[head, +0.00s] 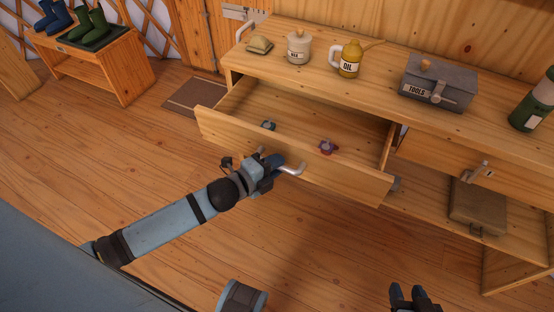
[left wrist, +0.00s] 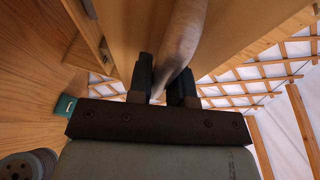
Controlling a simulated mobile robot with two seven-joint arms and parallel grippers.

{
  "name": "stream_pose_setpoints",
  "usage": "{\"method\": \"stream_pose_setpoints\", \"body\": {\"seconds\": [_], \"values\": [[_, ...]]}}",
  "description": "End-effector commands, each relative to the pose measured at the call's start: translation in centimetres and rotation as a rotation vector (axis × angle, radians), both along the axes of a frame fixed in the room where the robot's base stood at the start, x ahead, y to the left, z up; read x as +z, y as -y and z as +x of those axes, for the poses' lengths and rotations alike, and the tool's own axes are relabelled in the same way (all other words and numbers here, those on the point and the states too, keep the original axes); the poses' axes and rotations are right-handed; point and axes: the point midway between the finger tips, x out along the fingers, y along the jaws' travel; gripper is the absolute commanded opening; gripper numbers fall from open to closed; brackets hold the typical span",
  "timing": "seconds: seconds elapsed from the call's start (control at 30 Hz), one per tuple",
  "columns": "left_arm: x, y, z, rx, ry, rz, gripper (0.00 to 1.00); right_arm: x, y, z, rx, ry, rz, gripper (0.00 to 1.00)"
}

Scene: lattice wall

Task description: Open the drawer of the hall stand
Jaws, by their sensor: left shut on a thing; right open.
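The hall stand is a wooden bench-like piece with a wide top (head: 385,72). Its left drawer (head: 300,170) is pulled out, and its inside shows. My left gripper (head: 277,165) is shut on the drawer's metal handle (head: 293,171) at the front panel. The left wrist view shows the handle (left wrist: 182,45) between the two fingers (left wrist: 163,85). My right gripper (head: 414,297) is open and empty at the bottom edge, apart from the stand.
On the top stand a wax tin (head: 299,48), an oil can (head: 349,60), a grey toolbox (head: 437,83) and a green bottle (head: 535,105). A second drawer (head: 450,160) at right is closed. A flat case (head: 478,205) lies on the lower shelf. A boot bench (head: 125,70) stands far left.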

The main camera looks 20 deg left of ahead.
Motion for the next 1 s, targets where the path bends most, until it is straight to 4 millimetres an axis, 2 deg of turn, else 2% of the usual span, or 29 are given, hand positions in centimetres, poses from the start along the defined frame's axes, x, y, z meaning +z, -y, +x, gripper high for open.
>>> {"method": "stream_pose_setpoints", "body": {"seconds": [0.17,0.2,0.23,0.53,0.67,1.0], "values": [[0.0,0.0,0.0,0.001,0.000,0.000,0.00,0.0,0.0,0.0,0.000,0.001,0.000,0.43],[0.0,0.0,0.0,0.001,0.000,0.000,0.21,0.0,0.0,0.0,0.000,0.001,0.000,0.43],[0.0,0.0,0.0,0.001,0.000,0.000,0.28,0.0,0.0,0.0,0.000,0.001,0.000,0.43],[0.0,-0.1,0.0,0.000,0.000,0.000,0.28,0.1,0.0,0.0,0.000,0.001,0.000,0.43],[0.2,-0.4,-0.9,0.000,-0.002,0.001,0.28,0.2,0.0,0.0,0.000,0.001,0.000,0.43],[1.3,-3.2,-6.9,0.000,-0.004,0.000,0.28,0.5,0.0,0.0,0.000,-0.003,-0.007,0.43]]}}
